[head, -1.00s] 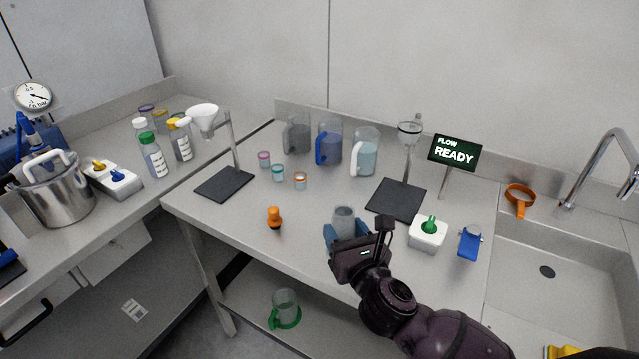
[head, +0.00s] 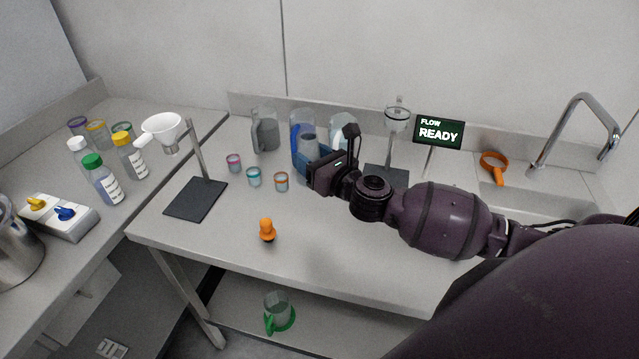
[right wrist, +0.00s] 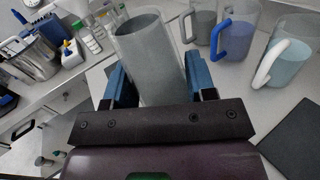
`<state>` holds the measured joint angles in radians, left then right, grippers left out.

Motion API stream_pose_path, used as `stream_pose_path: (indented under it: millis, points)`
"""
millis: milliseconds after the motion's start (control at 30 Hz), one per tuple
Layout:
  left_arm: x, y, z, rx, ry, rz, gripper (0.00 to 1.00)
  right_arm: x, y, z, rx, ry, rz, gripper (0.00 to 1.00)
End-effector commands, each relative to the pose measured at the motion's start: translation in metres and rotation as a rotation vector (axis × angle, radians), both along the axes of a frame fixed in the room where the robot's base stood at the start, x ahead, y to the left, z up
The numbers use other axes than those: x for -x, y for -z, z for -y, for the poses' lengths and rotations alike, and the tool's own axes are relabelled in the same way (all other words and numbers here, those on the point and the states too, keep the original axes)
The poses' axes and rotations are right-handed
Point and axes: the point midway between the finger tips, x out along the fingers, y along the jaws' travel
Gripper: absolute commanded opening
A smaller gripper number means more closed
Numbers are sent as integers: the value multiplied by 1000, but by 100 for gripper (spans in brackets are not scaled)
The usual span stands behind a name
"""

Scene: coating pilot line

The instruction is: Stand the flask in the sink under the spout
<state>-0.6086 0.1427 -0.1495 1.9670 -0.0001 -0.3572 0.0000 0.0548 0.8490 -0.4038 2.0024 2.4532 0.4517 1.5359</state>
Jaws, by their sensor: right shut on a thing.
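The flask, a clear grey open-topped vessel, is between the blue fingers of my right gripper (head: 314,160). In the head view the flask (head: 308,146) shows in front of the blue-handled jug. In the right wrist view the flask (right wrist: 148,58) stands between both fingers, tilted in the picture, with its open mouth toward the top. The gripper is shut on it. The sink (head: 535,204) is at the right, its front largely hidden by my right arm. The curved metal spout (head: 583,103) rises behind it. My left gripper is not in view.
Jugs with grey (head: 265,132), blue (head: 299,127) and white (right wrist: 283,62) handles stand close behind the flask. An orange stopper (head: 267,230) stands near the front edge.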

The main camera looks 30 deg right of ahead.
Motion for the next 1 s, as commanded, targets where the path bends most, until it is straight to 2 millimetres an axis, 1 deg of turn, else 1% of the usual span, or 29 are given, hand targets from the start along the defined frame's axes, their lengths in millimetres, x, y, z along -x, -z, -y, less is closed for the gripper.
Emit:
stream_pose_path:
  millis: [33,100,200,300,433,467,567,800,1000]
  points:
    - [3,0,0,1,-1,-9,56,-8,-12,15,9,-8,1,23]
    - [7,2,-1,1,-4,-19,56,-16,-24,31,6,-17,-3,23]
    - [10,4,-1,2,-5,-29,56,-25,-40,50,0,-26,-6,23]
    - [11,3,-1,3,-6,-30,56,-31,-52,62,-6,-32,-8,23]
    - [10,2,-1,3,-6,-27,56,-34,-56,70,-11,-34,-11,23]
    - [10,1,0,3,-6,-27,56,-34,-54,70,-12,-34,-12,23]
    - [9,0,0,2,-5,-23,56,-34,-41,70,-17,-33,-13,23]
    - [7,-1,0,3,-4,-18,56,-34,1,70,-18,-31,-15,23]
    - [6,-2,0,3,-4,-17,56,-34,30,70,-16,-31,-13,23]
